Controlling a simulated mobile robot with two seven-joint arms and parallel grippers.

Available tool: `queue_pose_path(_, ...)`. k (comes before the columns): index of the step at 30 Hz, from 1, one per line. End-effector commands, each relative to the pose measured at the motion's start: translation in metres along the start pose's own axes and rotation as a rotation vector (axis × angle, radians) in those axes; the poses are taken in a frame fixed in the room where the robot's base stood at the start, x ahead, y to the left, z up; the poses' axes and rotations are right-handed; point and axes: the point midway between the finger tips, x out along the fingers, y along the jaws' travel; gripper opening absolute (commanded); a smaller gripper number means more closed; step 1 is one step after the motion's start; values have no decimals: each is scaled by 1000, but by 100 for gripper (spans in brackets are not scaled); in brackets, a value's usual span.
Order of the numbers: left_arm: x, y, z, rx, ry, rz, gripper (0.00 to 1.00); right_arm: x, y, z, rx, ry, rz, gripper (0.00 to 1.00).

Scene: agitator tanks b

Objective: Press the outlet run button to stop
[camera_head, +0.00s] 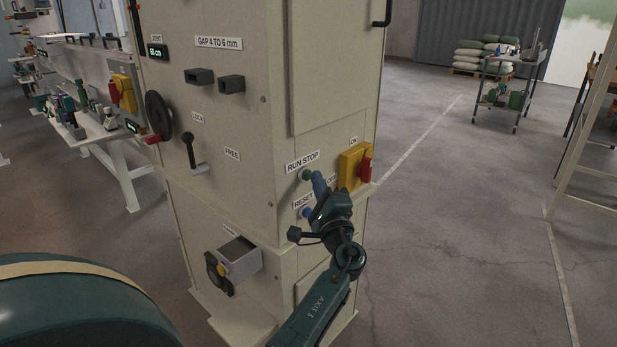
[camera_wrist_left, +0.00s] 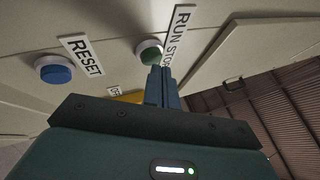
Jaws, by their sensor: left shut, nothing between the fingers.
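The green run/stop button (camera_head: 306,174) sits on the side panel of the beige cabinet, beside its "RUN STOP" label (camera_head: 302,161). In the left wrist view the green button (camera_wrist_left: 149,50) shows just past my fingertips, partly covered by them. My left gripper (camera_head: 318,181) is shut and empty, its closed fingers (camera_wrist_left: 161,76) pointing at the green button. The tips are at or very close to the button; I cannot tell whether they touch. The blue reset button (camera_head: 305,212) is below the green one and also shows in the left wrist view (camera_wrist_left: 55,71). My right gripper is not in view.
A yellow switch box (camera_head: 350,168) with a red handle (camera_head: 366,170) juts out just right of my gripper. A grey open box (camera_head: 236,258) sticks out lower on the cabinet's front face. A black handwheel (camera_head: 157,114) and lever (camera_head: 189,150) are further left.

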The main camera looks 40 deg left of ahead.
Motion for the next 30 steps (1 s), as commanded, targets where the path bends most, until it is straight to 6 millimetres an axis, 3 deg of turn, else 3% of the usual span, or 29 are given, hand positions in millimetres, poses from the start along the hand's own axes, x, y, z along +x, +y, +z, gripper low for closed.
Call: queue_pose_path(30,8,4,4,1,-1,0,0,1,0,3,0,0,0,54)
